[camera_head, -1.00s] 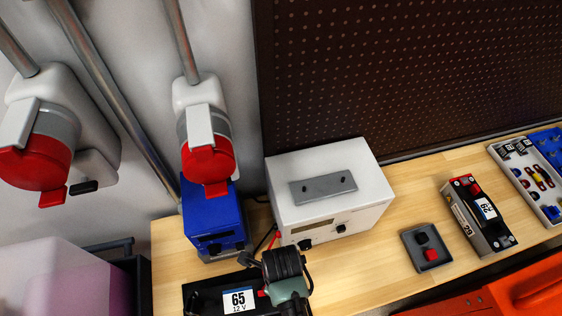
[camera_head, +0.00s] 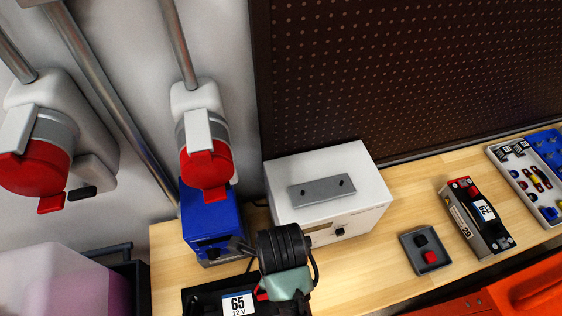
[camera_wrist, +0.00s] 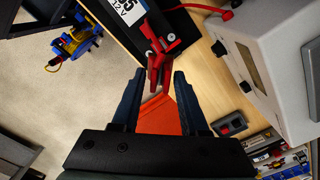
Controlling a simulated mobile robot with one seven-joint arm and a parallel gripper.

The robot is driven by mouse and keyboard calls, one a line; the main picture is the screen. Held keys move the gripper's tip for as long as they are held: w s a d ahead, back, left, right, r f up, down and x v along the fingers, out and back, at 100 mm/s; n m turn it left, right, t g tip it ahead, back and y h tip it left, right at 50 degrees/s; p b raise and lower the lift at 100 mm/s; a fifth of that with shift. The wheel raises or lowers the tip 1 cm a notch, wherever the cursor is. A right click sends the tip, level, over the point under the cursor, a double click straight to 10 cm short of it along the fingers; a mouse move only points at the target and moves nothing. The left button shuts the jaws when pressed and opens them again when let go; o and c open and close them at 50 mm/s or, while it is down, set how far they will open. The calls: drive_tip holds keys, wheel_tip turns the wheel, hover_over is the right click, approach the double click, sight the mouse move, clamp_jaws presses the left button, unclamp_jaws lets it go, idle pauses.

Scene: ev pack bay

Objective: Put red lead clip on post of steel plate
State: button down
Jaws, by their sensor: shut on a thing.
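The red lead clip (camera_wrist: 159,58) is between the fingertips of my gripper (camera_wrist: 160,82) in the wrist view, which is shut on it. The clip's far end is beside the "65" label on a black unit (camera_wrist: 120,28), close to a small round silver piece; I cannot tell whether they touch. In the head view my arm hides most of the gripper and clip, over the black unit (camera_head: 205,298). A grey plate (camera_head: 322,190) with two dark spots lies on the white box; I cannot tell whether it is the steel plate.
The white box (camera_head: 350,218) and a blue box (camera_head: 207,222) stand behind the black unit. A red cable (camera_wrist: 205,8) runs near the white box. To the right are a switch box (camera_head: 426,250), a unit marked "29" (camera_head: 477,220) and a parts tray (camera_head: 525,190). Bare wood lies between.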

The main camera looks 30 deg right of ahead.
drive_tip(key=shift+r+p, duration=1.95)
drive_tip(key=shift+p, duration=0.1)
